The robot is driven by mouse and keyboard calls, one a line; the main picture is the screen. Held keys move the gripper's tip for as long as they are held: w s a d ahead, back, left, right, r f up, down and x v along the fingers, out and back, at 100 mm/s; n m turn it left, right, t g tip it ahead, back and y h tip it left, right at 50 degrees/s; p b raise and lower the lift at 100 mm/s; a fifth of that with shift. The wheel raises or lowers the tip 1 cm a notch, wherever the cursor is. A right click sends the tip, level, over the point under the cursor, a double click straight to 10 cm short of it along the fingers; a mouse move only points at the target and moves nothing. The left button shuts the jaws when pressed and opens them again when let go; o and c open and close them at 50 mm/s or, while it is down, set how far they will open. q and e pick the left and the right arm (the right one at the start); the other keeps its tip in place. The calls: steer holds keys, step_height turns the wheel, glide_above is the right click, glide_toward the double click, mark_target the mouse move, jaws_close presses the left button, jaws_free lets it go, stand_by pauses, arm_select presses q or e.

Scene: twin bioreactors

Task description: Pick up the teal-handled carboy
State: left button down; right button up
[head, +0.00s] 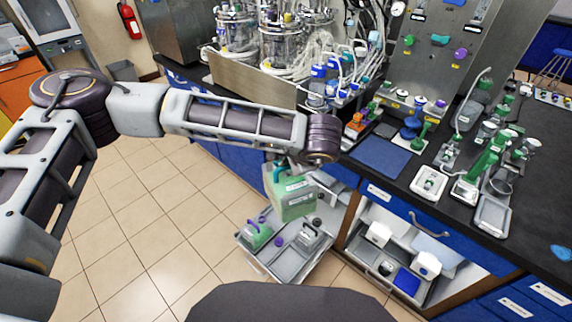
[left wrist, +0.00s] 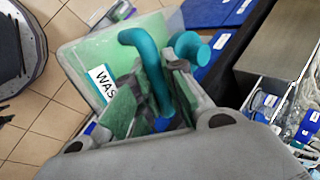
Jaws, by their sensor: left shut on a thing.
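The teal-handled carboy (head: 291,203) is a translucent jug of green liquid with a pale label. It is upright in the head view, below the end of my left arm, in front of the blue bench. My left gripper (head: 287,163) is at its top and partly hidden by the wrist. In the left wrist view, the carboy (left wrist: 92,50) shows a white label reading "WAS". There my left gripper (left wrist: 157,98) has its fingers on both sides of the teal handle (left wrist: 150,65) and is shut on it. Whether the carboy's base touches anything is unclear. My right gripper is out of view.
A low grey tray (head: 262,267) stands on the tiled floor just below the carboy, holding a green purple-handled jug (head: 256,235) and a grey jug (head: 312,237). An open cabinet shelf (head: 362,250) is to the right. Free floor (head: 150,220) lies to the left.

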arm_select(q)
steer(key=shift+w+d+f, duration=0.1)
steer(key=shift+w+d, duration=0.1)
stand_by(0.5)
steer(key=s+a+r+n+g+y, duration=0.3)
steer(key=s+a+r+n, duration=0.4)
steer(key=a+r, duration=0.2)
steer(key=shift+r+n, duration=0.4)
steer(key=shift+r, duration=1)
steer(key=w+d+n+g, duration=0.3)
steer(key=w+d+n, duration=0.1)
steer(key=w+d, duration=0.5)
steer(key=shift+d+n+y, duration=0.3)
steer(key=shift+d, duration=0.75)
stand_by(0.5)
steer(key=shift+w, duration=0.15)
